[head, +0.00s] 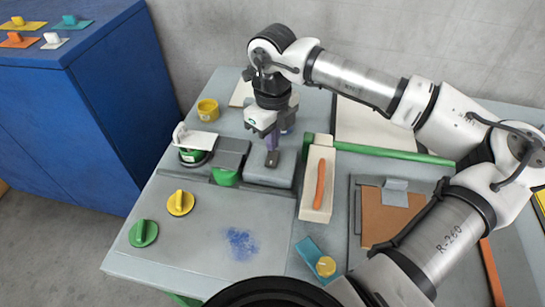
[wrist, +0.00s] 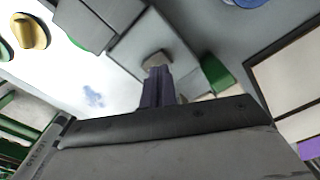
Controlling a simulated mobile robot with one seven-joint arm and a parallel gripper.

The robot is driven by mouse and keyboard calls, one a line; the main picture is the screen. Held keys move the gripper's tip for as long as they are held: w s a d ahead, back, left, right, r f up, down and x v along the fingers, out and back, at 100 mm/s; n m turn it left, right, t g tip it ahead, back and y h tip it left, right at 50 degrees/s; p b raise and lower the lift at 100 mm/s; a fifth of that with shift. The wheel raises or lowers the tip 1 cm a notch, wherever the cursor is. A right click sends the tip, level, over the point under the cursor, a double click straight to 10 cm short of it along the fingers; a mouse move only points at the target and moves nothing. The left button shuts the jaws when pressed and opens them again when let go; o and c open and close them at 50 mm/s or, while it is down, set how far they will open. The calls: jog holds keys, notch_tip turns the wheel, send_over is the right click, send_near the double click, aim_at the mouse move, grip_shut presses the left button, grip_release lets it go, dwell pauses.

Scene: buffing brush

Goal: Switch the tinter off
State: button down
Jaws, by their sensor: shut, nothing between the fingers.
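No label marks the tinter, so I cannot tell for sure which thing it is. My gripper (head: 271,150) points down over a low grey block (head: 262,178) on the table, its purple fingers shut and empty. In the wrist view the fingers (wrist: 157,80) reach to a small pale beige piece (wrist: 155,59) on the grey block (wrist: 130,48); whether they touch it I cannot tell. A yellow knob (head: 180,203) and a green knob (head: 144,233) sit on the grey panel (head: 200,265) in front, which has a blue stain (head: 240,243).
A green cup with a white lid (head: 195,140) and a yellow cup (head: 208,110) stand left of my gripper. A cream tray (head: 314,205) holding an orange bar (head: 320,185) is close on the right. A green bar (head: 390,152) lies behind. A blue cabinet (head: 95,100) stands left.

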aim_at(273, 156)
jog(key=shift+f+b, duration=1.4)
dwell(0.5)
jog(key=shift+r, duration=0.2)
jog(key=shift+r+p, duration=1.65)
jog(key=shift+r, duration=1.75)
jog(key=shift+s+f, duration=0.1)
